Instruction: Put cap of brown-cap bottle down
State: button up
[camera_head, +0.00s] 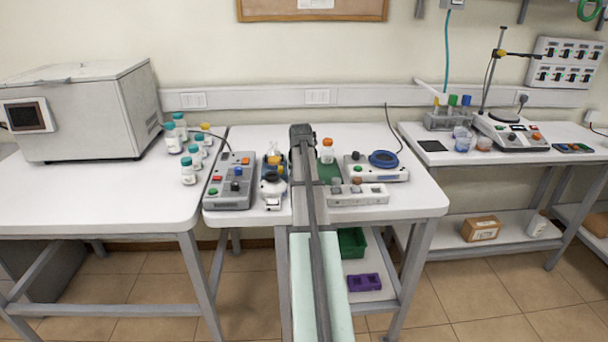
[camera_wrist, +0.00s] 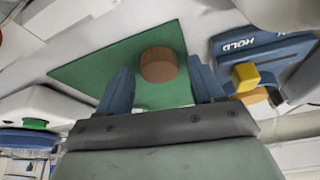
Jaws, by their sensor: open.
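A brown round cap (camera_wrist: 158,65) shows in the wrist view on the green mat (camera_wrist: 85,72), between the two blue fingers of my gripper (camera_wrist: 160,85). The fingers are apart, with a gap on each side of the cap. In the head view my gripper (camera_head: 302,135) is over the middle table, and my arm hides the cap. A small bottle with an orange-brown top (camera_head: 327,142) stands just right of my gripper, near the back of the mat (camera_head: 328,172). I cannot tell whether that top is a cap or the bottle's neck.
A blue device with a yellow knob (camera_wrist: 245,76) is close beside one finger. Left of my arm stands a grey control box (camera_head: 232,182); right of it are a device with a blue ring (camera_head: 383,159) and a white switch strip (camera_head: 357,194). Several teal-capped bottles (camera_head: 188,170) stand farther left.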

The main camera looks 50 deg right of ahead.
jog(key=v, duration=1.2)
jog(key=shift+a+r, duration=0.1)
jog(key=shift+a, duration=0.05)
dwell(0.4)
